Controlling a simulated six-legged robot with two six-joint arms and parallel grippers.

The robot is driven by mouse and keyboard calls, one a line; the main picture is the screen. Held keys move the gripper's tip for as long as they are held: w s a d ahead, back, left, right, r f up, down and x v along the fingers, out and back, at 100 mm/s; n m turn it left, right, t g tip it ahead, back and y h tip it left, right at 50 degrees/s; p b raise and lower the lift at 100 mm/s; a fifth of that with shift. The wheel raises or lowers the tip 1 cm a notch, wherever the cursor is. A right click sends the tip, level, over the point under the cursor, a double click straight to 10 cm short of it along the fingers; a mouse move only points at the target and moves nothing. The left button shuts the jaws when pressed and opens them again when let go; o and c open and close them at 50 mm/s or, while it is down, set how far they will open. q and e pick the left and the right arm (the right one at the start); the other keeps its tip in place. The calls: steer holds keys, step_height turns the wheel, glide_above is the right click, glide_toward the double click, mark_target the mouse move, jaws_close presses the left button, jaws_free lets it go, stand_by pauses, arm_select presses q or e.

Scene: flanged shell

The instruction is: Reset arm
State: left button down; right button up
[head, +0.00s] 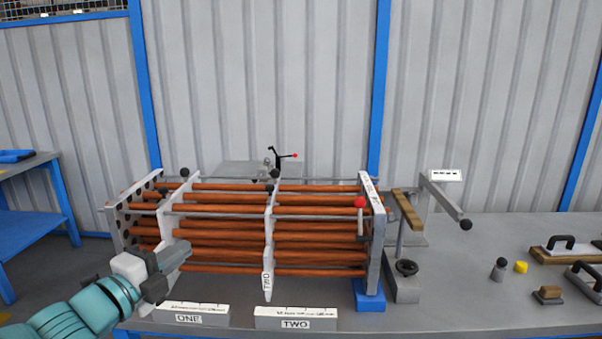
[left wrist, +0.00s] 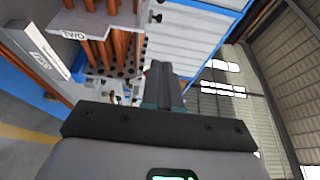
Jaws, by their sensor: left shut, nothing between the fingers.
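My left gripper (head: 178,256) comes in from the lower left in the head view, on a teal arm. Its fingers are together and empty, in front of the left part of the tube bundle. The bundle of copper-coloured tubes (head: 320,242) runs through upright grey plates on the bench. The left wrist view shows the shut fingers (left wrist: 162,75), with the tubes (left wrist: 112,55) at upper left. Whether the fingers touch any tube is unclear, but a gap seems to show. My right gripper is in neither view.
The grey bench (head: 450,312) carries blocks labelled ONE (head: 190,309) and TWO (head: 296,312) in front of the tubes. A lever with a black knob (head: 466,225) and handled tools (head: 562,247) stand to the right. A blue table (head: 30,220) is at far left.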

arm_select(q)
steer(key=s+d+f+n+g+p, duration=0.2)
steer(key=d+f+n+g, duration=0.1)
steer(key=f, duration=0.7)
steer(key=s+d+f+n+g+y+p, duration=0.1)
steer(key=s+d+f+n+g+p, duration=0.15)
steer(key=f, duration=0.85)
steer(key=s+d+f+n+g+p, duration=0.1)
steer(key=s+d+f+n+g, duration=0.15)
steer(key=f, duration=0.75)
steer(key=s+d+f+n+g+y, duration=0.1)
steer(key=s+f+n+g, duration=0.3)
steer(key=s, duration=0.7)
steer(key=s+f+n+g+y+p, duration=0.1)
steer(key=s+f+n+g, duration=0.3)
steer(key=s+f+n, duration=0.5)
steer(key=s+n, duration=0.2)
steer(key=n, duration=0.2)
steer(key=shift+d+y, duration=0.3)
steer(key=shift+d, duration=0.05)
